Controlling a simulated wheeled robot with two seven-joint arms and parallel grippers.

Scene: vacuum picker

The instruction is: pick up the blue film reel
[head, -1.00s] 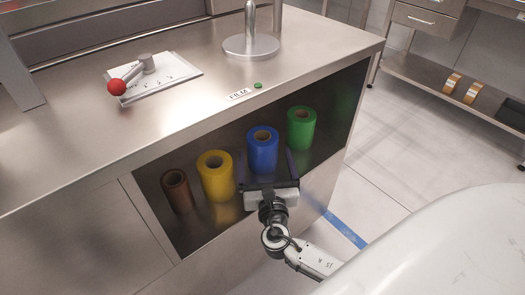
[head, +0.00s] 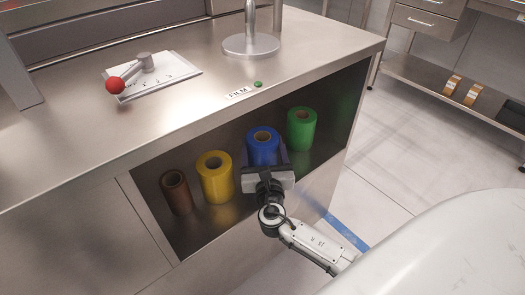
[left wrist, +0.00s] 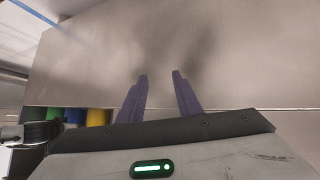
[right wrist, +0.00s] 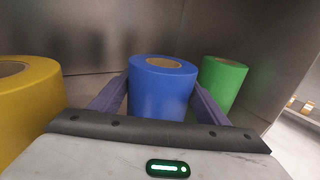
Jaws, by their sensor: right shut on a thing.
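The blue film reel (head: 263,146) stands upright on the shelf inside the counter's open compartment, between the yellow and green reels. In the right wrist view the blue reel (right wrist: 162,92) fills the space between my purple fingers. My right gripper (head: 267,165) is shut on it from the front, with a finger on each side. The reel's lower front is hidden behind the gripper. My left gripper (left wrist: 159,78) is open and empty, its fingers apart in front of a plain metal panel. It does not show in the head view.
The yellow reel (head: 215,177) and brown reel (head: 176,191) stand left of the blue one. The green reel (head: 301,128) stands right. The counter top (head: 200,105) overhangs the compartment, with a FILM label (head: 238,93) and green button (head: 258,84) above.

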